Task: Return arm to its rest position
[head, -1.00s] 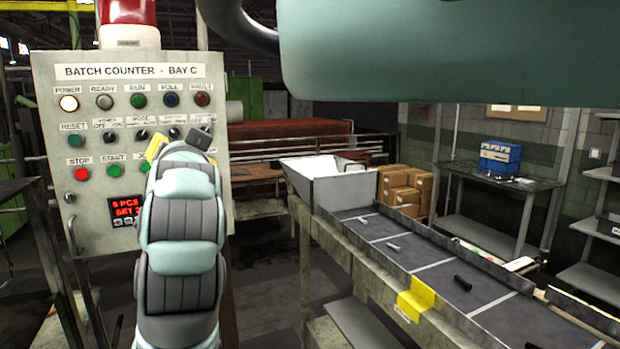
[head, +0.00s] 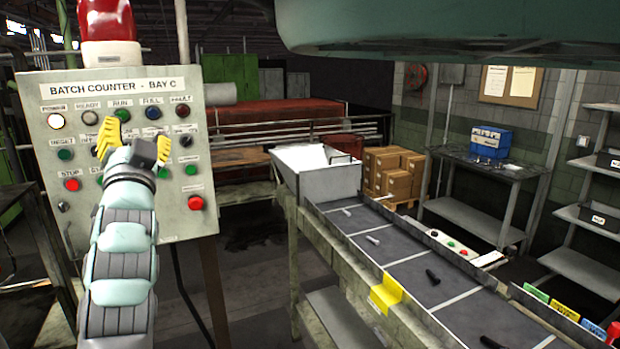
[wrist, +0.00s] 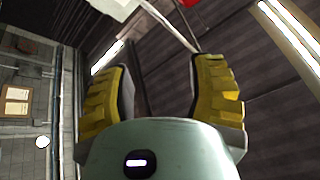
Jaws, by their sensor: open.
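My gripper (head: 137,141) shows in the head view in front of the batch counter panel, its two yellow fingers spread and pointing up. In the wrist view my gripper (wrist: 160,85) has its fingers apart with nothing between them. The panel (head: 180,86) is a pale box labelled "BATCH COUNTER - BAY C", with a lit white POWER lamp (head: 56,120) and several coloured buttons. My gripper and arm hide part of its lower left, including the display. I cannot tell whether the fingers touch the panel.
A conveyor (head: 406,268) with several dark and grey bolts runs at the right, with a white hopper (head: 320,180) at its far end. Cartons (head: 388,178) and a workbench (head: 480,166) stand behind. A red beacon (head: 107,22) tops the panel. Dark floor is open between panel and conveyor.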

